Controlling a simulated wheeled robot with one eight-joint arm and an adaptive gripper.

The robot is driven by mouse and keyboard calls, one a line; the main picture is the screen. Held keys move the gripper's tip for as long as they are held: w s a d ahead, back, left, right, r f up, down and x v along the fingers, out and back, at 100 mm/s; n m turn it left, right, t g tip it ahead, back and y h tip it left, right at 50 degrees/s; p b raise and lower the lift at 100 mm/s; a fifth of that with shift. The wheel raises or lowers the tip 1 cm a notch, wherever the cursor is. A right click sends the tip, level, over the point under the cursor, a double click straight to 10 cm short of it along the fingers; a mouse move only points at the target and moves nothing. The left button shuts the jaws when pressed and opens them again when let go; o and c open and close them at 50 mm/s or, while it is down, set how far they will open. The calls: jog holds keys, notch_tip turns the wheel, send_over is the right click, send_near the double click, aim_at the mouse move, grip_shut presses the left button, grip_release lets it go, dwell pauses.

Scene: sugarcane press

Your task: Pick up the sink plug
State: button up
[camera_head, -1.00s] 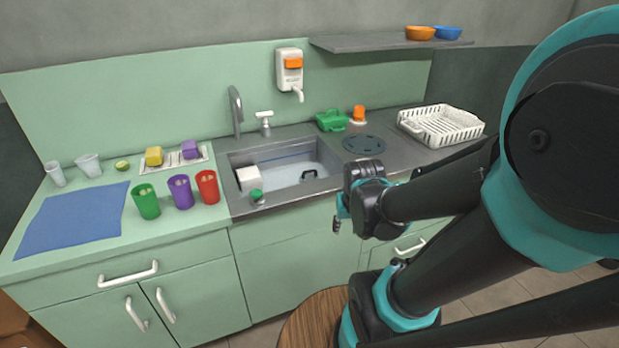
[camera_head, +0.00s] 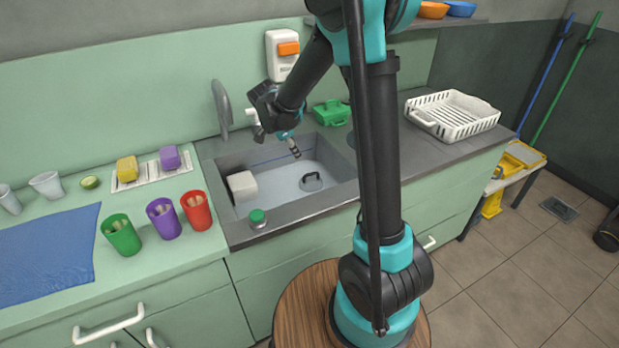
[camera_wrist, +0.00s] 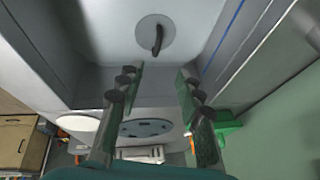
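The sink plug (camera_head: 311,183) is a round grey disc with a dark loop handle. It lies on the floor of the sink basin (camera_head: 268,207), toward the right side. In the wrist view the plug (camera_wrist: 155,36) is at the top centre, its handle standing up from the disc. My gripper (camera_head: 295,150) hangs above the back part of the basin, behind and above the plug, and does not touch it. In the wrist view the two fingers of my gripper (camera_wrist: 158,78) are wide apart with nothing between them.
A white block (camera_head: 242,186) sits in the basin's left part. The faucet (camera_head: 221,108) rises behind the sink. A green caddy (camera_head: 332,113) and a white dish rack (camera_head: 453,115) are on the counter to the right.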

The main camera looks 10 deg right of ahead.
send_over(308, 175)
jog(key=a, duration=0.1)
jog(key=f, duration=1)
jog(key=shift+s+a, duration=0.2)
jog(key=shift+s, duration=0.05)
jog(key=shift+s+x, duration=0.15)
jog(key=shift+x, duration=1.35)
jog(key=shift+s+x, duration=0.1)
jog(key=shift+x, duration=1.4)
jog(key=shift+a+f, duration=0.15)
grip_shut()
